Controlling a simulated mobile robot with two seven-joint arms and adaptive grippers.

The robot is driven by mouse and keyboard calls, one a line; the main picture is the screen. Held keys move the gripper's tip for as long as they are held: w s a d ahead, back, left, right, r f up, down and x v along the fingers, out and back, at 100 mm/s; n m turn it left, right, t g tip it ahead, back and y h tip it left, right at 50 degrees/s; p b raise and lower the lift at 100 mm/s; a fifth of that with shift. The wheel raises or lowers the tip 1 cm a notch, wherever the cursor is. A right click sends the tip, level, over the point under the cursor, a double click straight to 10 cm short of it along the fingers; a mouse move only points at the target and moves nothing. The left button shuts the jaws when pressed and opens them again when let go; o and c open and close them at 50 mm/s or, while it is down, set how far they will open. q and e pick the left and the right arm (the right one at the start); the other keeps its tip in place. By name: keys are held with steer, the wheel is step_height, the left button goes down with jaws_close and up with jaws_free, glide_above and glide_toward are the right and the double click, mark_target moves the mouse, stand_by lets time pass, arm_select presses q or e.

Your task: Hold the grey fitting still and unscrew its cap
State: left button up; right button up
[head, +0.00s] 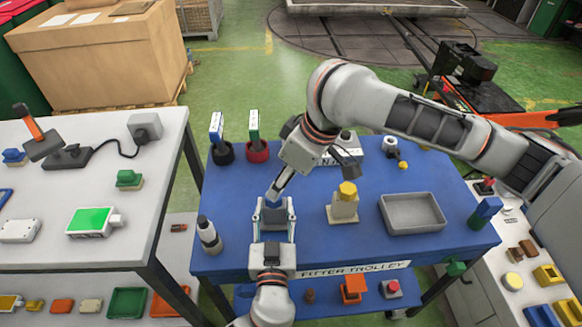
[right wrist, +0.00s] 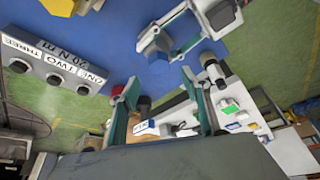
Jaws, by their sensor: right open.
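A dark grey block-shaped fitting (head: 275,215) is near the front of the blue trolley top. My left gripper (head: 274,222) reaches in from the front with a finger on each side of it, and looks shut on it. The fitting also shows in the right wrist view (right wrist: 158,42), between the left gripper's fingertips. My right gripper (head: 314,178) is above the trolley, just behind and to the right of the fitting. Its fingers are wide apart and empty, as the right wrist view (right wrist: 160,80) shows. I cannot make out the fitting's cap.
A beige block with a yellow cap (head: 343,207) and a grey tray (head: 412,228) are right of the fitting. A dark-capped bottle (head: 209,236) is to its left. Red (head: 258,152) and dark (head: 222,154) holders stand behind. A white side table (head: 60,185) is at left.

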steer(key=x, duration=0.7)
steer(key=shift+r, duration=0.1)
steer(key=c, duration=1.1)
steer(key=shift+c, duration=0.6)
